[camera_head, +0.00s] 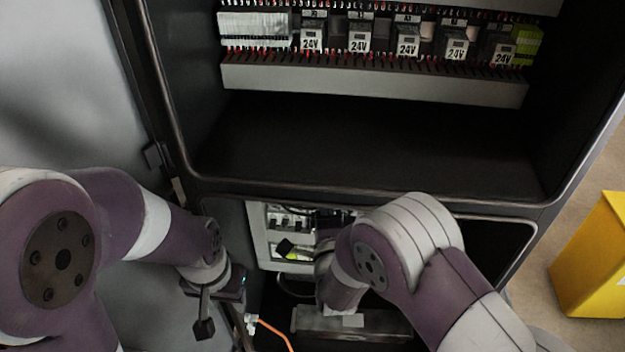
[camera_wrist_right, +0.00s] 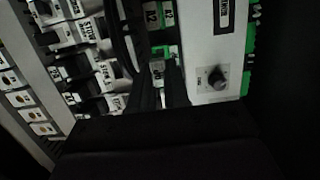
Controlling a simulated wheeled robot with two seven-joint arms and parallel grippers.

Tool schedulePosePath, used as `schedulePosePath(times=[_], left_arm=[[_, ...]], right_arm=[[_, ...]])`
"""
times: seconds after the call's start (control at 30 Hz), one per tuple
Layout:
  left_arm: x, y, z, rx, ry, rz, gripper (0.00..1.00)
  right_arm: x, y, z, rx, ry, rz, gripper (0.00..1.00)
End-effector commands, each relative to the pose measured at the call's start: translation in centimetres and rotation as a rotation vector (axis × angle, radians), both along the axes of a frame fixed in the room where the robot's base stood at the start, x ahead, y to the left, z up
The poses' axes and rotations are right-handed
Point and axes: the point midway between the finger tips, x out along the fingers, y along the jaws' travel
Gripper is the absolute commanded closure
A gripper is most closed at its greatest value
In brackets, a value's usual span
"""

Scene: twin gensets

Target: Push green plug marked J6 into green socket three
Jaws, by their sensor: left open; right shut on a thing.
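In the right wrist view, my right gripper (camera_wrist_right: 161,88) is shut on a small green plug (camera_wrist_right: 157,67) with a pale label. I cannot read its marking. Green sockets with white number tags (camera_wrist_right: 153,18) lie just beyond the fingertips, beside a white module. The fingers hide part of the plug, and I cannot tell whether it touches a socket. In the head view the right gripper is hidden behind my right arm, inside the lower cabinet opening. My left gripper (camera_head: 204,315) is open and empty, at the left of that opening.
The white module (camera_wrist_right: 217,50) has a black knob and more green connectors on its right edge. Dark cables and breakers (camera_wrist_right: 105,72) lie to the left. An orange cable (camera_head: 272,331) hangs low. A yellow box (camera_head: 592,262) stands outside at right.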

Motion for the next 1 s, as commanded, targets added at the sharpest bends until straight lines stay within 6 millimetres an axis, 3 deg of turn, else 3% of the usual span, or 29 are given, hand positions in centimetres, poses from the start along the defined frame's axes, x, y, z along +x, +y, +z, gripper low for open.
schedulePosePath(times=[1.0], left_arm=[[0.0,0.0,-0.9,0.000,0.000,0.000,0.57]], right_arm=[[1.5,-0.1,0.0,0.004,0.002,-0.001,1.00]])
